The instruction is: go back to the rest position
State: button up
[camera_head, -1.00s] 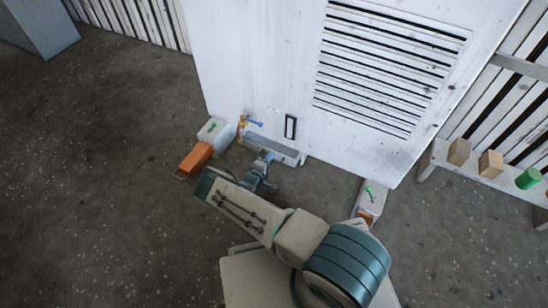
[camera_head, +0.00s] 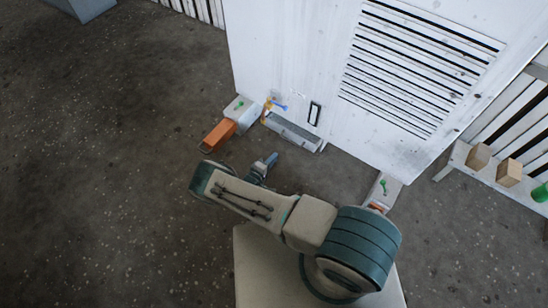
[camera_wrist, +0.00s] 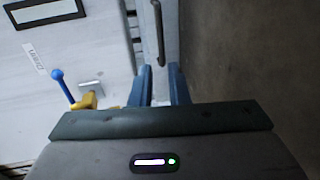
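My gripper (camera_head: 266,162) is low over the floor in front of the white blower housing (camera_head: 290,50), apart from it in the head view. In the wrist view its two blue fingers (camera_wrist: 160,84) stand apart with a gap and nothing held between them, so it is open. Beyond them is a dark bar-shaped handle (camera_wrist: 159,32) on a grey ledge. A yellow valve (camera_wrist: 88,101) with a blue-knobbed lever (camera_wrist: 62,86) is to the left; it also shows on the housing front in the head view (camera_head: 267,108). My folded arm hides part of the floor.
A grey ledge (camera_head: 292,131) juts from the housing's foot. An orange block (camera_head: 217,135) and a box with a green knob (camera_head: 240,108) stand left of it; another green-knobbed box (camera_head: 383,188) stands right. A bench (camera_head: 470,158) with blocks is farther right. Floor at left is clear.

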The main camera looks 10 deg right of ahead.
dwell(0.3)
jog(key=d+r+m+g+y+p, duration=0.15)
jog(key=r+m+g+p, duration=0.35)
jog(key=r, duration=1.3)
jog(key=s+d+r+m+g+p, duration=0.1)
jog(key=d+r+g+p, duration=0.35)
jog(key=r, duration=1.35)
jog(key=d+r+m+g+p, duration=0.1)
jog(key=r+m+g+p, duration=0.2)
jog(key=r+p, duration=1)
jog(key=s+r+t+y+p, duration=0.1)
jog(key=s+r+y+p, duration=0.2)
jog(key=s+r, duration=0.4)
jog(key=s+d+r+t+y+p, duration=0.1)
jog(key=s+r+p, duration=0.3)
jog(key=r, duration=1.7)
jog(key=s+d+r+m+t+y+p, duration=0.1)
jog(key=s+r+y+p, duration=0.3)
jog(key=s+r, duration=0.8)
notch_tip(320, 180, up, 2)
jog(key=shift+r+y, duration=0.2)
jog(key=shift+y, duration=0.15)
jog(key=shift+s+d, duration=0.15)
jog(key=shift+s, duration=0.05)
